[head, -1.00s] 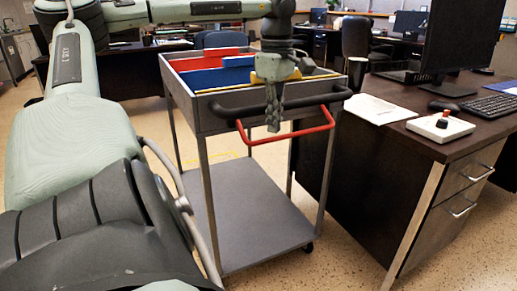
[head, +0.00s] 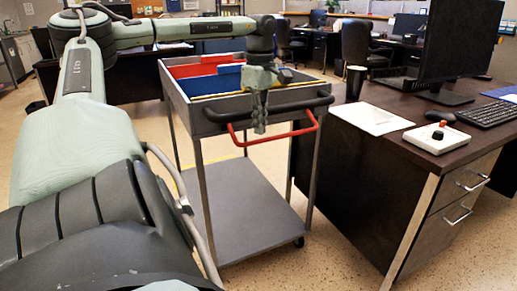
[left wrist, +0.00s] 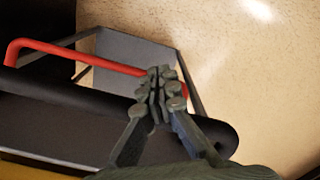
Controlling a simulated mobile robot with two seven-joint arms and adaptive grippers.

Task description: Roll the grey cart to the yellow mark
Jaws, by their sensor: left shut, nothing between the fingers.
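The grey cart (head: 240,208) stands upright left of the desk, with a top tray, a lower shelf and thin legs. Its black handle bar (head: 290,107) and a red U-shaped bar (head: 312,124) face me. My left gripper (head: 260,128) is shut and empty, pointing down at the handle side. In the left wrist view, its closed fingertips (left wrist: 158,84) overlap the black bar (left wrist: 70,97) and red bar (left wrist: 90,62); I cannot tell whether they touch. A yellow floor strip (head: 179,183) shows partly behind the cart's left legs. My right gripper is out of view.
Red (head: 192,69) and blue (head: 215,82) pieces are in the tray. The dark desk (head: 360,180) stands close on the cart's right, with a monitor (head: 458,45), a cup (head: 355,83) and a joystick box (head: 437,138). Office chairs (head: 356,43) are behind. Speckled floor is open in front.

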